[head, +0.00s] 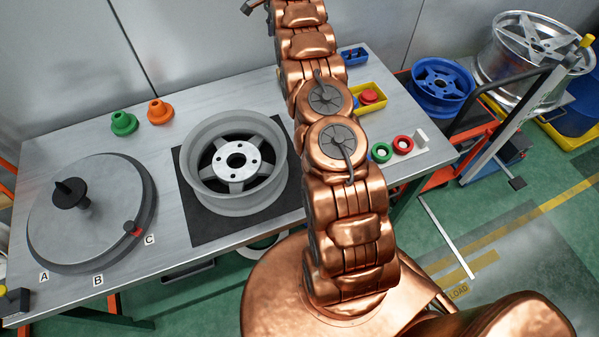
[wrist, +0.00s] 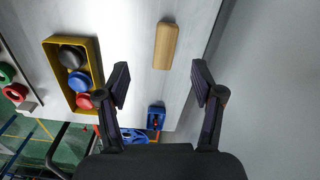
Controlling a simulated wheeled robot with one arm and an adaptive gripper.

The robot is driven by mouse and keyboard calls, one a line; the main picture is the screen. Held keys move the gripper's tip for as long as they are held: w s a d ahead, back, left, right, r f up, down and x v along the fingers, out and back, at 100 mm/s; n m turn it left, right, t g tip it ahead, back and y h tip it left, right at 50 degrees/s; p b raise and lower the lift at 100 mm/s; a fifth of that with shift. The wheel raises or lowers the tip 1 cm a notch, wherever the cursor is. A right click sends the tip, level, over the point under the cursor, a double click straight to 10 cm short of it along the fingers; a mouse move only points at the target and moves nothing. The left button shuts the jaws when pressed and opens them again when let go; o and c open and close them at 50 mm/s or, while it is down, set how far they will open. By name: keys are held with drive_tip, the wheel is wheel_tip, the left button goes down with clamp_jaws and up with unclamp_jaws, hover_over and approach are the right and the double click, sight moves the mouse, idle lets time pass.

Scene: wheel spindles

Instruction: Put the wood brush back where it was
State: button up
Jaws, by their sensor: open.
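The wood brush (wrist: 166,45), a light tan wooden block, lies on the grey table top (wrist: 130,25) in the wrist view. It appears ahead of and roughly between my two fingertips, with no contact seen. My gripper (wrist: 161,76) is open and empty, with its two dark fingers spread apart. The brush does not show in the head view, where my copper-coloured arm covers part of the table. The gripper fingers cannot be made out there.
A yellow bin (wrist: 70,80) with black, blue and red parts stands left of the brush. A small blue bin (wrist: 156,118) sits nearby. The wheel (head: 236,160) rests on a black mat (head: 215,228), beside a round grey turntable (head: 110,215). A wall runs behind the table.

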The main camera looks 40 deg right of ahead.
drive_tip(key=s+a+r+n+g, duration=0.1)
drive_tip(key=s+a+r+n, duration=0.4)
drive_tip(key=s+a+r, duration=0.35)
drive_tip(key=s+a+r+n, duration=0.55)
drive_tip(key=s+a, duration=0.35)
drive_tip(key=a, duration=0.2)
drive_tip(key=s+a+f+n, duration=0.1)
drive_tip(key=s+a+n, duration=0.1)
drive_tip(key=s, duration=0.9)
drive_tip(key=s+a+f+n, duration=0.2)
drive_tip(key=s+a, duration=0.3)
drive_tip(key=s, duration=0.6)
drive_tip(key=s+a+f+n, duration=0.2)
drive_tip(key=s+a+n, duration=0.1)
drive_tip(key=s, duration=0.8)
drive_tip(key=shift+s+a+n+g, duration=0.2)
drive_tip(key=shift+n+g, duration=0.2)
drive_tip(key=shift+n, duration=0.35)
